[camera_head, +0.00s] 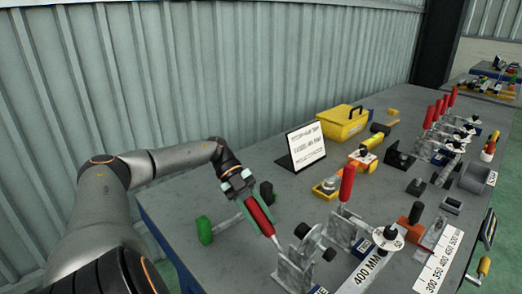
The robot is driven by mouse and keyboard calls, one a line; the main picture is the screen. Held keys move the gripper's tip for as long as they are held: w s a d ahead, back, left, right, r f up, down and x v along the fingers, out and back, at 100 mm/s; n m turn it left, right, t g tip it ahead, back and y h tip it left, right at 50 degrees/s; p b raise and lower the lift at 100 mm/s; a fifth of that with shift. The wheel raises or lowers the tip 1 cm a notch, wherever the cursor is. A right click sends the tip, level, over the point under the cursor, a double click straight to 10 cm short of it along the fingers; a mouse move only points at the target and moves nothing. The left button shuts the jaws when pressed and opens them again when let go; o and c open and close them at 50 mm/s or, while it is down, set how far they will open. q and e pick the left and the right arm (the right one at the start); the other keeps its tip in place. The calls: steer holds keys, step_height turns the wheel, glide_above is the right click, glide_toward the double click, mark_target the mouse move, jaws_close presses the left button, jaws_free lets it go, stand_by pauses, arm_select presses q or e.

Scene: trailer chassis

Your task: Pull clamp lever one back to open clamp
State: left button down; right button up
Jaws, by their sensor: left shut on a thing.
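The nearest clamp (296,262) is a grey metal toggle clamp at the front of the bench. Its red-handled lever (260,216) is tilted over to the left, toward the wall side. My left gripper (241,190) is shut on the upper end of this red handle; the fingertips are small and partly hidden. A second clamp just right of it has its red lever (347,183) upright. My right gripper is not in view.
A green tool (205,230) lies on the grey bench (180,198) close to my gripper. A sign (305,146), a yellow box (343,122) and several more upright red levers (437,110) stand farther back. The left bench surface is mostly clear.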

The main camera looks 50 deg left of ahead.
mark_target(250, 202)
arm_select(q)
steer(key=c, duration=0.5)
jaws_free()
steer(key=shift+f, duration=0.1)
steer(key=shift+c, duration=0.2)
steer(key=shift+a, duration=0.15)
steer(key=b+v, duration=0.1)
steer(key=v, duration=0.3)
steer(key=shift+a+r, duration=0.25)
steer(key=p+v, duration=0.5)
steer(key=v, duration=0.2)
steer(key=shift+a+r, duration=0.25)
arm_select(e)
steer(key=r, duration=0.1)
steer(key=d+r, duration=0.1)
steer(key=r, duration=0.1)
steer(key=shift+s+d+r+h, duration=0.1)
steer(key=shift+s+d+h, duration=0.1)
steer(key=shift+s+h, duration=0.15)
arm_select(q)
steer(key=shift+s, duration=0.1)
